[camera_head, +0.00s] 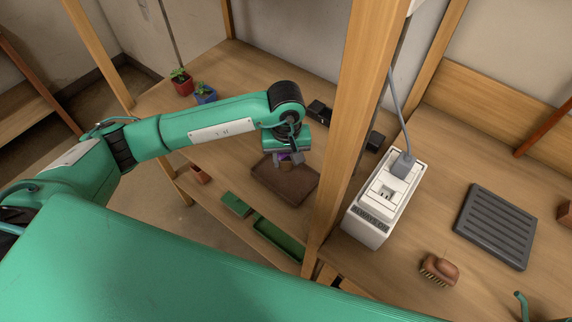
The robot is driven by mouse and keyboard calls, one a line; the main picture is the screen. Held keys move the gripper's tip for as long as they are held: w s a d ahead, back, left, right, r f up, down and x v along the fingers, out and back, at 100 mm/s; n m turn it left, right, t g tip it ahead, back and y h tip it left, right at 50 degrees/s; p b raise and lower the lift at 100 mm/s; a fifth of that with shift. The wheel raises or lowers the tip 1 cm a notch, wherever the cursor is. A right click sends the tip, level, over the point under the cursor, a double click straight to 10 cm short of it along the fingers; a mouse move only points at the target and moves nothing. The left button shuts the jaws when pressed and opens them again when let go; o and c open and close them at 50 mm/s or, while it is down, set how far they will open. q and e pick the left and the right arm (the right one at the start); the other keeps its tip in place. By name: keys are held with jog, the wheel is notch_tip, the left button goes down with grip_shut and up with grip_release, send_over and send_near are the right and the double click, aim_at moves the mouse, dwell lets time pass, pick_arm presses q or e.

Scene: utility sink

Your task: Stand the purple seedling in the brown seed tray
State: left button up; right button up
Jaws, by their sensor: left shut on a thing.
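My left gripper (290,159) reaches in from the left and points down over the brown seed tray (302,192). It is shut on the purple seedling (280,157), of which only a small purple part shows beside the fingers. The seedling is at the near end of the gripper, over the back part of the tray. I cannot tell whether its base touches the tray. The tray is a flat brown rectangle on the wooden shelf, left of a wooden post.
A red-potted seedling (182,84) and a blue-potted one (205,96) stand at the back left. The wooden post (345,120) rises just right of the tray. A white socket box (372,222), brush (440,268) and grey ridged mat (496,226) lie right of it.

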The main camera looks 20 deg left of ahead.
aim_at(286, 168)
pick_arm(q)
notch_tip(286, 168, down, 4)
jog(key=shift+r+p, duration=0.1)
jog(key=shift+p, duration=0.3)
jog(key=shift+f, duration=0.45)
jog(key=o, duration=1)
pick_arm(e)
jog(key=shift+a+r, duration=0.1)
jog(key=shift+r, duration=0.05)
jog(key=shift+s, duration=0.1)
